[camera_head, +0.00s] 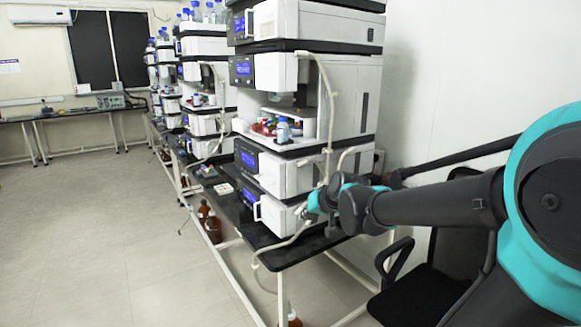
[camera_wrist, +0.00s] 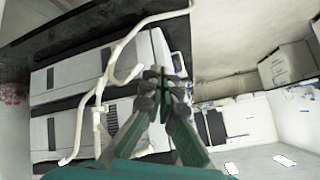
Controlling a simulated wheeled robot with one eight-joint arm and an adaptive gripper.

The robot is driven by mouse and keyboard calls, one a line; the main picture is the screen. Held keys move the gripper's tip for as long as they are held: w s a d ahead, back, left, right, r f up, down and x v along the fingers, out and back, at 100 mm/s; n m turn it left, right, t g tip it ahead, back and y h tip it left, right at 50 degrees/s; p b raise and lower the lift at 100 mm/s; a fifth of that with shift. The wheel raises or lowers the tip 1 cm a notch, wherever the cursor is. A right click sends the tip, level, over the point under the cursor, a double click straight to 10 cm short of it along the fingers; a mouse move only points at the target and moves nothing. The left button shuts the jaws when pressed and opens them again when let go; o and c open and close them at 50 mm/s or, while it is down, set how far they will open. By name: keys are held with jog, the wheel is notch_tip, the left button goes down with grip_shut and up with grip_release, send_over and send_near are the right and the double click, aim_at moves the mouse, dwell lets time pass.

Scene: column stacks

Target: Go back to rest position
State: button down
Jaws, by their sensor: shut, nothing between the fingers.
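My gripper (camera_wrist: 158,78) is shut and empty in the wrist view, its two fingertips together in front of the white column stack. In the head view my dark and teal arm reaches in from the right. Its end is beside the nearest column stack (camera_head: 309,95), close to the black bench edge. The fingertips are too small in the head view to tell their state. The same stack shows sideways on the left of the wrist view (camera_wrist: 80,85). I cannot tell whether the gripper touches the stack.
A white tube (camera_head: 331,110) runs down the nearest stack's front, near my gripper. A black chair (camera_head: 425,285) stands below my arm. More stacks (camera_head: 205,75) line the black bench (camera_head: 283,250). Brown bottles (camera_head: 213,228) stand beneath it. The floor (camera_head: 90,240) at left is clear.

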jog(key=s+d+f+g+h, duration=0.2)
jog(key=s+d+f, duration=0.5)
jog(key=s, duration=0.3)
jog(key=s+d+f+g+h, duration=0.2)
jog(key=s+d+f, duration=0.5)
jog(key=s+f, duration=0.2)
jog(key=shift+s+f, duration=0.4)
jog(key=shift+f, duration=0.2)
